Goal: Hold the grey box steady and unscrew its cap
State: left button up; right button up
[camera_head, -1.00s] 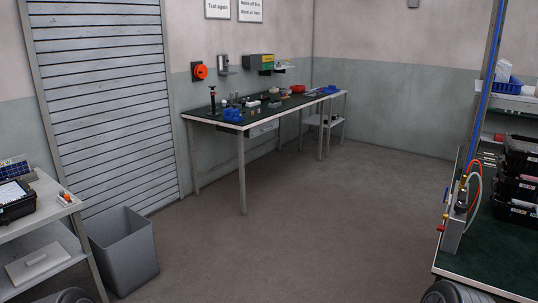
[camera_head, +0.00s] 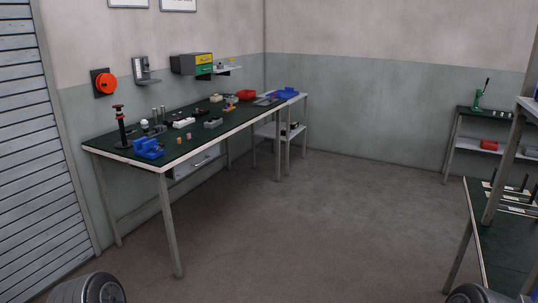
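A small grey box-like object (camera_head: 213,123) lies near the front edge of the long dark-topped workbench (camera_head: 125,158) on the left. It may be the grey box, but it is too small for me to make out a cap. A white block (camera_head: 184,122) lies to its left. Neither gripper is in view; only rounded grey parts of my own arms show at the bottom left and bottom right corners.
A blue vise (camera_head: 148,148) and a black stand with a red top (camera_head: 119,126) are at the bench's near end. A red bin (camera_head: 246,94) and a blue tray (camera_head: 286,92) are farther back. Another green-topped table (camera_head: 510,250) is at right. The middle floor is clear.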

aim_at(210, 126)
jog(key=i+l, duration=0.1)
jog(key=i, duration=2.5)
jog(key=i+u, duration=0.4)
jog(key=i+l+u, duration=0.4)
jog(key=i, duration=0.15)
jog(key=i+l+u, duration=0.8)
jog(key=i, duration=0.1)
